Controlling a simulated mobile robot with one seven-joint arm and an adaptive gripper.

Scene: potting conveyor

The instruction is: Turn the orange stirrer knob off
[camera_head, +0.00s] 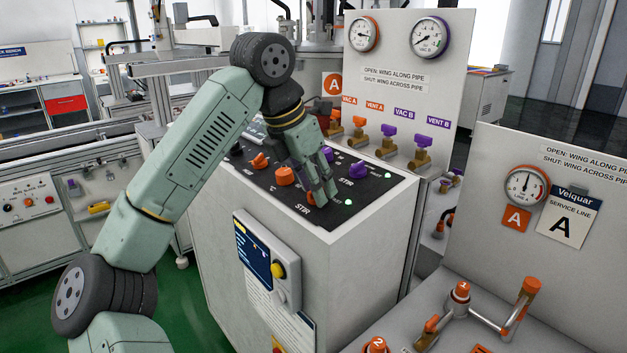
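The control panel (268,186) is the dark sloping top of a pale cabinet. A small orange knob (310,198) shows beside the STIR label near the panel's front edge, mostly hidden by my gripper. My gripper (321,195) points down at this knob, its fingertips close around or against it. I cannot tell whether the fingers touch it, how far apart they are, or which way the knob points. A green light (348,202) glows to the right, near a second STIR label.
A larger orange knob (285,176) and an orange switch (259,160) sit left of my gripper. A purple knob (358,170) is to the right. Orange and purple valves (388,143) stand behind the panel. A grey box (268,262) hangs on the cabinet front.

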